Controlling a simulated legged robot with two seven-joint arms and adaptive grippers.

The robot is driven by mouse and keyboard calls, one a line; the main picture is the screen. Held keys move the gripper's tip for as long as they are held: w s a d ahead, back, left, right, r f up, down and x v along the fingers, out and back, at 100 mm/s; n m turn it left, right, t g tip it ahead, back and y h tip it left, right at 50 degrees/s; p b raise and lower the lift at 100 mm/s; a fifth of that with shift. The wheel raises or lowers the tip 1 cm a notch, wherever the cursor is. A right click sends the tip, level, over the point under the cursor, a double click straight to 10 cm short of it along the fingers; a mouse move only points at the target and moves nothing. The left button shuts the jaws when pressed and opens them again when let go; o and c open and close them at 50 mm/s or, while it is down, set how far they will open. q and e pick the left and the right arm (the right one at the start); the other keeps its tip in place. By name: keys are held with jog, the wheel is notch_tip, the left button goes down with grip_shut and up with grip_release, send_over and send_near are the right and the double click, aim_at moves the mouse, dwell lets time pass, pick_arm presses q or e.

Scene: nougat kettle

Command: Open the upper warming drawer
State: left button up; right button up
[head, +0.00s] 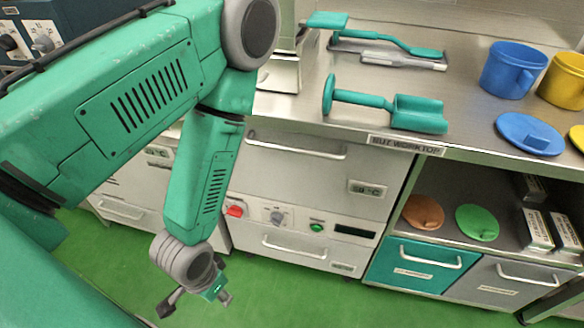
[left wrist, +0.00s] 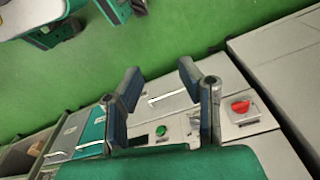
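The upper warming drawer (head: 315,180) is a steel front below the worktop with a bar handle (head: 296,146) near its top edge. It looks shut, flush with the cabinet. Below it are a control strip (head: 290,221) and a lower drawer with its own handle (head: 295,248). My left gripper (head: 197,302) hangs low in front of the cabinet, left of and below the upper handle. In the left wrist view the fingers (left wrist: 158,82) are spread and empty, with the lower drawer (left wrist: 165,97) beyond them. My right gripper is not in view.
Teal (head: 415,268) and grey drawers are at right. Green floor in front is clear.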

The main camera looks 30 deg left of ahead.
pick_arm(q)
jog(key=w+d+n+t+h, duration=0.1)
jog(key=w+n+t+h, duration=0.15)
jog(key=w, duration=0.35)
jog(key=n+t+h+b, duration=0.3)
jog(key=n+t+h, duration=0.5)
jog(key=t, duration=0.5)
send_near(295, 150)
jog(key=x, duration=0.3)
jog(key=b+x, duration=0.1)
jog(key=x, duration=0.6)
jog(key=shift+w+a+f+b, duration=0.15)
jog(key=shift+w+f+b, duration=0.15)
jog(key=shift+b, duration=0.05)
grip_shut()
